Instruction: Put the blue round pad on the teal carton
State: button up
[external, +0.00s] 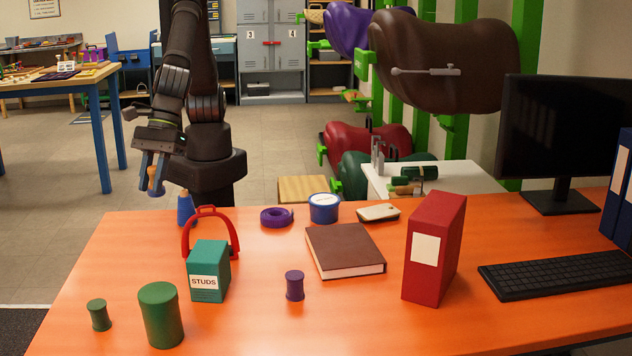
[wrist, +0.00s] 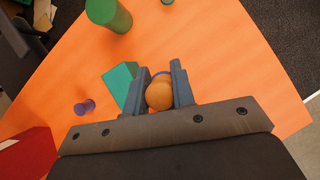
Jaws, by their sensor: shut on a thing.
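My gripper (external: 153,172) is at the upper left, beyond the table's far left edge and above its surface. Its fingers are shut on the blue round pad by its wooden knob (external: 155,181). In the wrist view the orange-brown knob (wrist: 159,96) sits between the fingers (wrist: 160,85), with only a thin blue rim showing past it. The rest of the pad is hidden. The teal carton (external: 208,271), labelled STUDS, stands upright on the orange table, nearer the camera and to the right of my gripper. It also shows in the wrist view (wrist: 119,83), left of the fingers.
A red stirrup (external: 210,210) stands right behind the carton. A blue tapered piece (external: 186,209) is at the far left table edge. A green cylinder (external: 161,315) and a small green spool (external: 99,314) stand in front left; a purple spool (external: 294,286) stands to the right.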

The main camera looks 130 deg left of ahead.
jog(key=w+a+f, duration=0.1)
jog(key=w+f, duration=0.1)
jog(key=w, duration=0.1)
jog(key=w+a+f, duration=0.1)
jog(key=w+f, duration=0.1)
jog(key=w, duration=0.2)
jog(key=w+a+f, duration=0.1)
jog(key=w+f, duration=0.1)
jog(key=w, duration=0.1)
jog(key=shift+w+a+f, duration=0.25)
jog(key=shift+a+f, duration=0.1)
jog(key=shift+f, duration=0.05)
jog(key=shift+w+f, duration=0.1)
jog(key=shift+f, duration=1.95)
jog(key=shift+f, duration=0.15)
jog(key=o, duration=1)
